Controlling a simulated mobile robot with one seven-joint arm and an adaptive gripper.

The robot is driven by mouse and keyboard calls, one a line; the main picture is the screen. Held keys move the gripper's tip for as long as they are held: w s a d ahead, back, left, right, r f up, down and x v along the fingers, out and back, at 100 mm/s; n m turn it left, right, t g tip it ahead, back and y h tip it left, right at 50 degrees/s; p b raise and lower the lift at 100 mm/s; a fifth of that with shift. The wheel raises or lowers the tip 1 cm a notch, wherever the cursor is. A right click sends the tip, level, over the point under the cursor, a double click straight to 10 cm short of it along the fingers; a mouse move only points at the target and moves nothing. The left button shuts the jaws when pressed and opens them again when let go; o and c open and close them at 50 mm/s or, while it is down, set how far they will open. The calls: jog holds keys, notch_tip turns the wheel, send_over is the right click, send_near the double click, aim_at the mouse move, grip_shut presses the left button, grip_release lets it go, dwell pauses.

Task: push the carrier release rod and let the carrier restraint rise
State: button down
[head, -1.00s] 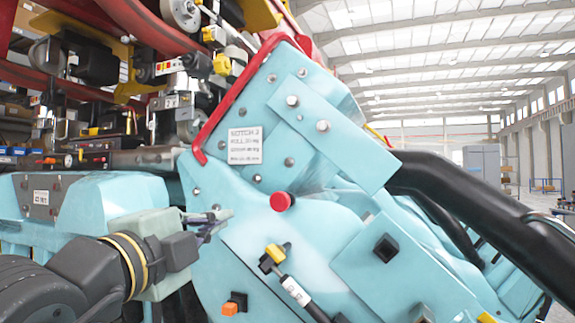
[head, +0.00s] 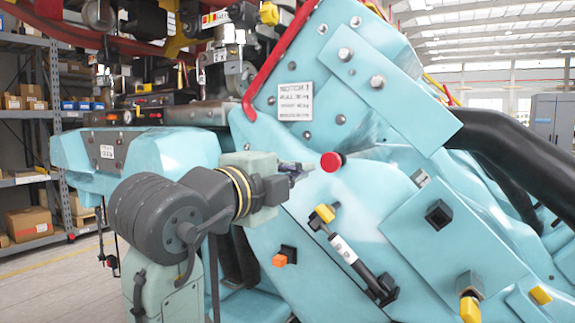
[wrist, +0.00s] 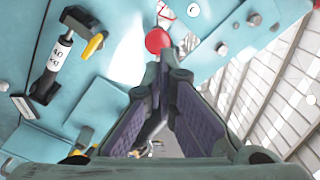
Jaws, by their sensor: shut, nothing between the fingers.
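A red round knob (head: 331,161) sticks out of the light-blue carrier panel below the white label plate; it looks like the end of the release rod, though no rod shows behind it. It also shows at the top centre of the wrist view (wrist: 158,40). My gripper (head: 302,171) is shut and empty, its tips just left of the knob in the head view. In the wrist view the closed fingertips (wrist: 166,60) lie just below the knob and overlap its edge; I cannot tell whether they touch. A thick black padded bar (head: 505,150), probably the restraint, slopes down to the right.
A small black-and-white cylinder with a yellow end (head: 345,250) sits on the panel below the knob. A red tube (head: 280,60) edges the upper panel. Shelving with boxes (head: 30,150) stands at left.

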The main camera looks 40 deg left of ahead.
aim_at(328, 161)
jog(key=p+x, duration=0.3)
jog(key=x, duration=0.6)
